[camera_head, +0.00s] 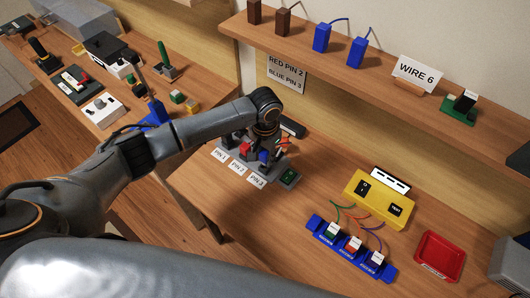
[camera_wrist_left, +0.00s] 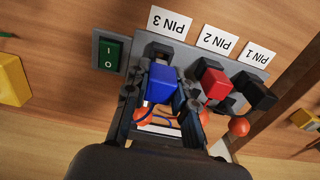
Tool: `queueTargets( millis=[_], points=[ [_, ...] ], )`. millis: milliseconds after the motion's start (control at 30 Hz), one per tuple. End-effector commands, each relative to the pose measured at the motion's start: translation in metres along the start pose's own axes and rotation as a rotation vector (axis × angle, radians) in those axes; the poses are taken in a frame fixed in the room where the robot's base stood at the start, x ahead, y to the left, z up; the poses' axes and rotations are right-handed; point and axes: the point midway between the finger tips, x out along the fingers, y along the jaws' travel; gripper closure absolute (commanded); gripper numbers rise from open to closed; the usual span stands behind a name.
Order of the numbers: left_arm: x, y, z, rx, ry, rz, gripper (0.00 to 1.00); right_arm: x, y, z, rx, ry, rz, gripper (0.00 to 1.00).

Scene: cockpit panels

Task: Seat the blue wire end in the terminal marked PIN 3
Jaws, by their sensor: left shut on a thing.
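My left gripper (camera_wrist_left: 160,90) is shut on the blue wire end (camera_wrist_left: 162,84), a blue block between its two fingers. The block is at the terminal beside the PIN 3 label (camera_wrist_left: 170,22); I cannot tell whether it is fully seated. In the head view the blue wire end (camera_head: 264,156) shows just below the gripper (camera_head: 266,148), above the PIN 3 label (camera_head: 255,180). A red wire end (camera_wrist_left: 213,84) stands in line with PIN 2, and a black block (camera_wrist_left: 255,92) with PIN 1. The fingers partly hide the terminal strip. My right gripper is not in view.
A green rocker switch (camera_wrist_left: 110,53) is beside PIN 3 on the strip. Orange balls (camera_wrist_left: 239,126) are near the fingers. A yellow box (camera_head: 380,199), a blue wire rack (camera_head: 346,257) and a red tray (camera_head: 438,257) are to the right. A shelf (camera_head: 405,93) runs above.

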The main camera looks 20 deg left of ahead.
Motion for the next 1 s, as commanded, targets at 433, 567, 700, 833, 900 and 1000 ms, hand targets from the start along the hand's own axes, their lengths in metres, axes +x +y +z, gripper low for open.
queueTargets(
  millis=[433, 567, 700, 833, 900, 1000],
  points=[
    [0.002, 0.000, 0.000, 0.000, 0.000, 0.000, 1.00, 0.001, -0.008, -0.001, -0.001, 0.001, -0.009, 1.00],
    [0.002, 0.000, 0.000, 0.000, 0.000, 0.000, 1.00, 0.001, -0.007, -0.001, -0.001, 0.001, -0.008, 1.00],
    [0.001, 0.000, 0.000, -0.001, -0.001, 0.000, 1.00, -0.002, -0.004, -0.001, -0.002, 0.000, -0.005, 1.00],
    [0.001, 0.000, 0.001, -0.002, -0.002, 0.000, 1.00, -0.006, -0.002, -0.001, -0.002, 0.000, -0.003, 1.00],
    [0.001, 0.000, 0.001, -0.002, -0.002, 0.000, 1.00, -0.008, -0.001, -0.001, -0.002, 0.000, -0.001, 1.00],
    [0.001, 0.000, 0.001, -0.001, -0.002, 0.000, 1.00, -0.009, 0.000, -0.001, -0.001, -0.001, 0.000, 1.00]
  ],
)
